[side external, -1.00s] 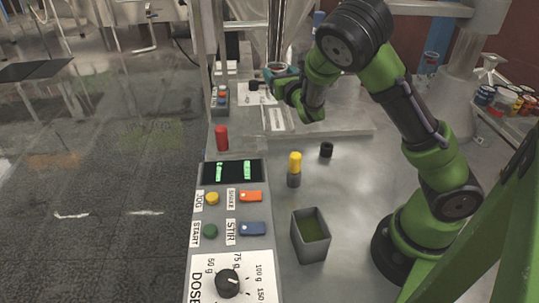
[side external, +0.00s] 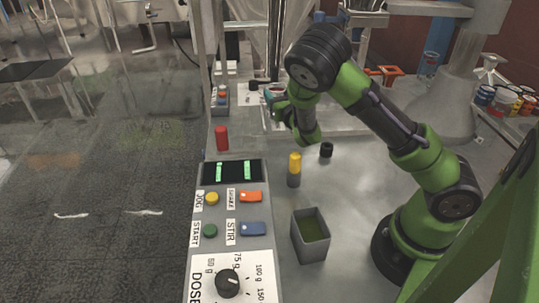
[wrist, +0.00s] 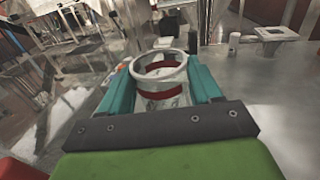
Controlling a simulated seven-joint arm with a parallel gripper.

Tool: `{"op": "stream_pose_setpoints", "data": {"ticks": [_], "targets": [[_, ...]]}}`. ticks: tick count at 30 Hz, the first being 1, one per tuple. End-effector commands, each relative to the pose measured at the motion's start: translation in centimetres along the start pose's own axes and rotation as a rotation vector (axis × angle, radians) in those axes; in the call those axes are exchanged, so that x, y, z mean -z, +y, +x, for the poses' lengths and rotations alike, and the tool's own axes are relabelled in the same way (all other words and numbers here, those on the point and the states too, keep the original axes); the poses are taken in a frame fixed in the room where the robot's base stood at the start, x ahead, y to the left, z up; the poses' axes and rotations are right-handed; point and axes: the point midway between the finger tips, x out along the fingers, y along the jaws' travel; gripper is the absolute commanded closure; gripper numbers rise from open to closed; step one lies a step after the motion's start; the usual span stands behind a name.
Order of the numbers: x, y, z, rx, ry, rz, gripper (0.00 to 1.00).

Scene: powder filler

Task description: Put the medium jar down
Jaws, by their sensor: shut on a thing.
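The medium jar (wrist: 166,103) is clear with a red band and a pale rim. In the wrist view it stands between the teal fingers of my gripper (wrist: 160,80), which is shut on it. The jar's mouth is open towards the camera, and its base is hidden by my gripper. In the side view my gripper (side external: 272,95) is at the back, near the foot of the machine and above the white labels. The jar is mostly hidden there, and I cannot tell whether it touches a surface.
A grey open bin (side external: 311,240), a yellow-topped cylinder (side external: 294,168) and a black cap (side external: 326,150) stand on the metal table. The control panel (side external: 232,215) and a red cylinder (side external: 222,138) are at left. Orange-red frames (side external: 388,74) lie behind my arm.

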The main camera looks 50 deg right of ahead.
Motion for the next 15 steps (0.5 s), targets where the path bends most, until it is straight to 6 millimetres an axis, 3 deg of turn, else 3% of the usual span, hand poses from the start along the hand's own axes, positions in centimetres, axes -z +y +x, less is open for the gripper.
{"op": "stream_pose_setpoints", "data": {"ticks": [15], "targets": [[0.30,0.03,0.02,-0.001,-0.001,0.000,0.73]]}}
